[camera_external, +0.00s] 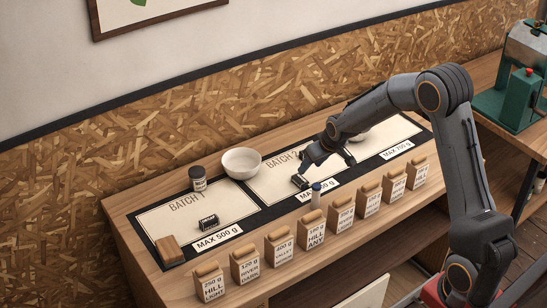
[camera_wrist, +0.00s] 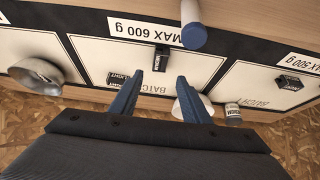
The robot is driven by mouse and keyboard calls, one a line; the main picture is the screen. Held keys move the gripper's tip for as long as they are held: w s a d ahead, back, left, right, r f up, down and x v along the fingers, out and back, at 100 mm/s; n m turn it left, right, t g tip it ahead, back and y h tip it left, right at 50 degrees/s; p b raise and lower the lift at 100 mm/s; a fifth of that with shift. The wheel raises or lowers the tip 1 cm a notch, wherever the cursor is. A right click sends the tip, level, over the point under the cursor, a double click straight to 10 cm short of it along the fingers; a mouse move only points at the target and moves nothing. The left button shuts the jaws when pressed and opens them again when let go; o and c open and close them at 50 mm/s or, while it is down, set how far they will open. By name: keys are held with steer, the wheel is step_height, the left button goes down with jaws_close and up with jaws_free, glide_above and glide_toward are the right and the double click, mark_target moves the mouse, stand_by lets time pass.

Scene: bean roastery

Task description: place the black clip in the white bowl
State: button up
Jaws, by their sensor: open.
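Three small black clip-like pieces with white labels show in the wrist view: one upper middle (camera_wrist: 161,58), one left (camera_wrist: 118,78) and one right (camera_wrist: 290,82). In the external view, one lies on the BATCH 2 panel (camera_external: 300,182) and one on BATCH 1 (camera_external: 208,222); I cannot see the third there. The white bowl (camera_external: 241,162) stands between these panels near the back; in the wrist view it is partly hidden behind my right finger (camera_wrist: 209,106). My gripper (camera_external: 328,167) is open and empty above BATCH 2, with the middle clip just beyond its fingertips in the wrist view (camera_wrist: 157,78).
A blue-capped bottle (camera_external: 316,195) stands near the middle clip. A dark-lidded jar (camera_external: 198,180) is beside the white bowl. A grey bowl (camera_wrist: 35,76) sits on the third panel. Several labelled bean bags (camera_external: 279,247) line the front; a wooden block (camera_external: 171,249) lies front left.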

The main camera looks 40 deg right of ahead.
steer(key=shift+v, duration=0.85)
steer(key=o, duration=0.7)
steer(key=shift+s+r, duration=0.2)
steer(key=shift+r, duration=0.05)
steer(key=shift+w, duration=0.1)
